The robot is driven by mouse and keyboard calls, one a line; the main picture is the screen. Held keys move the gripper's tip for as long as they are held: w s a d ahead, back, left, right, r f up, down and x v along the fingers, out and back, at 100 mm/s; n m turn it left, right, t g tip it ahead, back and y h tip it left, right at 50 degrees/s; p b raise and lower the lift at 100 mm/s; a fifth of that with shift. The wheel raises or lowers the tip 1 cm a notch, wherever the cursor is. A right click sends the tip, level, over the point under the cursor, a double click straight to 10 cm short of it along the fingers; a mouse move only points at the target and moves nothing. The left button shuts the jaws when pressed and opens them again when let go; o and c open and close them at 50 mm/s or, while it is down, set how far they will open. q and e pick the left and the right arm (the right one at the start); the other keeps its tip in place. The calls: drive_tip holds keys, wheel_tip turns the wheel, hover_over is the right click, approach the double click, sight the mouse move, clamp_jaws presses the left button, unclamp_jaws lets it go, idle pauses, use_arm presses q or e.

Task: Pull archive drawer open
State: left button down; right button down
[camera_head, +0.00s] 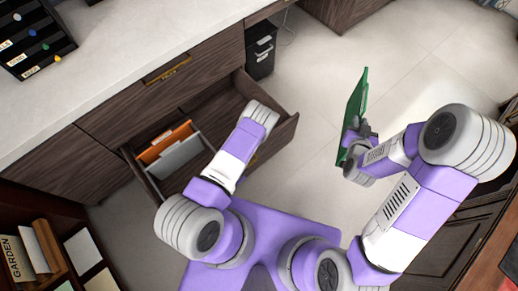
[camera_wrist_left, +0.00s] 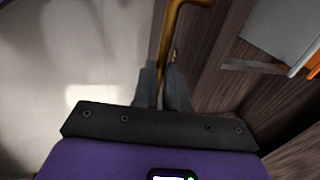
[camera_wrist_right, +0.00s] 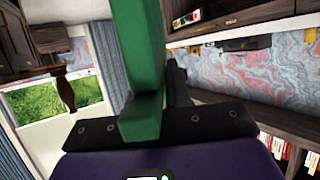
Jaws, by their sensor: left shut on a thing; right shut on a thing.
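The dark wood archive drawer (camera_head: 280,138) stands pulled out from the desk, with an orange folder (camera_head: 163,147) and a grey folder (camera_head: 177,157) inside at its left end. My left arm reaches over the drawer and hides part of it; its gripper is hidden in the head view. In the left wrist view my left gripper (camera_wrist_left: 161,72) is shut on the drawer's brass handle (camera_wrist_left: 171,35), on the outside of the front. My right gripper (camera_head: 361,130) is shut on a thin green folder (camera_head: 356,98), held upright over the floor; it also shows in the right wrist view (camera_wrist_right: 138,50).
The pale desk top (camera_head: 125,45) lies above the drawers, with a black labelled organiser (camera_head: 33,40) at its far left. A black bin (camera_head: 261,52) stands on the floor behind the drawer. A shelf with a GARDEN book (camera_head: 15,258) is at lower left. Tiled floor (camera_head: 315,75) is clear.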

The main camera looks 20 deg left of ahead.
use_arm(q)
drive_tip(key=shift+s+d, duration=0.3)
drive_tip(key=shift+d, duration=0.15)
use_arm(e)
drive_tip(key=shift+s+d+r, duration=0.1)
drive_tip(key=shift+s+d, duration=0.3)
drive_tip(key=shift+d, duration=0.1)
use_arm(q)
drive_tip(key=c, duration=1.2)
unclamp_jaws()
drive_tip(key=shift+o, duration=0.2)
drive_tip(key=shift+r, duration=0.1)
